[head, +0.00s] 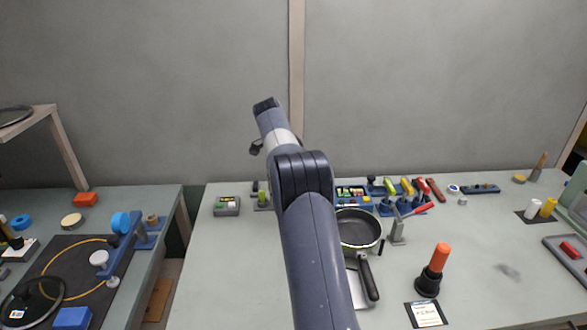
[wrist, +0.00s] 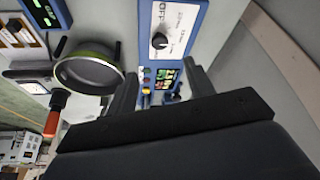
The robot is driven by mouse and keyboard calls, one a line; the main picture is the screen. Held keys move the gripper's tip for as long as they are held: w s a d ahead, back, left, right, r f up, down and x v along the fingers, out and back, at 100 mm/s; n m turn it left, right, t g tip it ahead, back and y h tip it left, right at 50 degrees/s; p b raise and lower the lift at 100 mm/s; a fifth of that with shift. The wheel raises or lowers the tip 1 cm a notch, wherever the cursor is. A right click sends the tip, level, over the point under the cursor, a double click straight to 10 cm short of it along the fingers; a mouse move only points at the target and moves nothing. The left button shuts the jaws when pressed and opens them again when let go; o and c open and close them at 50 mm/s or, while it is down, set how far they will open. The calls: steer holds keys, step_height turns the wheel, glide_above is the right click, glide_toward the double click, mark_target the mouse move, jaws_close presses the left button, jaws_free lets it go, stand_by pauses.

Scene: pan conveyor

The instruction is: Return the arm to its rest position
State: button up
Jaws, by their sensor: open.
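My arm (head: 305,215) reaches up and forward over the worktable, bent, with its far end raised against the grey wall. My gripper (wrist: 160,85) shows in the wrist view with its two dark fingers apart and nothing seen between them. In the head view the fingers cannot be made out clearly. A dark frying pan with a green rim (head: 360,229) sits on the table just right of my arm, its handle pointing toward the front. The pan also shows in the wrist view (wrist: 88,73), apart from the fingers.
The worktable (head: 240,270) has free room at front left. An orange-handled tool (head: 440,258) stands upright at front right. Colored levers (head: 405,187) line the back, beside a red-handled clamp (head: 400,225). A left table (head: 170,205) holds a glass lid (head: 30,305) and a yellow cable loop.

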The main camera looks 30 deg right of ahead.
steer(key=x, duration=1)
steer(key=shift+d+f+p, duration=0.1)
steer(key=shift+f+p, duration=0.15)
steer(key=shift+p, duration=0.1)
steer(key=shift+d+f, duration=0.1)
steer(key=shift+f, duration=0.1)
steer(key=shift+r, duration=0.1)
